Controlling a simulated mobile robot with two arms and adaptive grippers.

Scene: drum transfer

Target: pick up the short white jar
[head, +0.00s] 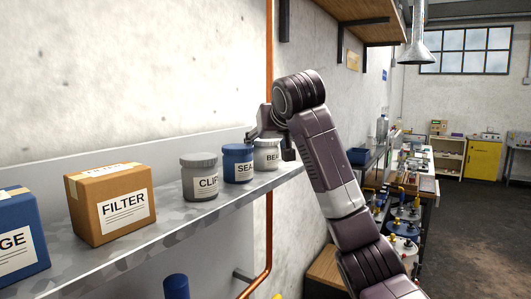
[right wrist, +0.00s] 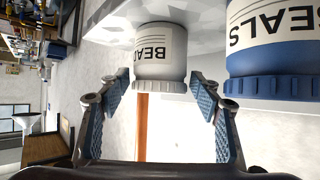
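The short white jar (head: 266,158), its label partly reading "BEA", stands at the right end of the grey wall shelf (head: 150,240). My right gripper (head: 269,142) is at this jar, with fingers to either side of it. In the right wrist view, which is upside down, the jar (right wrist: 160,55) shows its ridged lid between the tips of my open right gripper (right wrist: 162,95). There are gaps between the fingers and the lid. My left gripper is not in view.
A blue "SEALS" jar (head: 237,165) stands close beside the white jar, near one finger. A grey jar (head: 200,179), a cardboard FILTER box (head: 112,205) and a blue box (head: 20,235) stand further left. A copper pipe (head: 269,60) runs up the wall behind.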

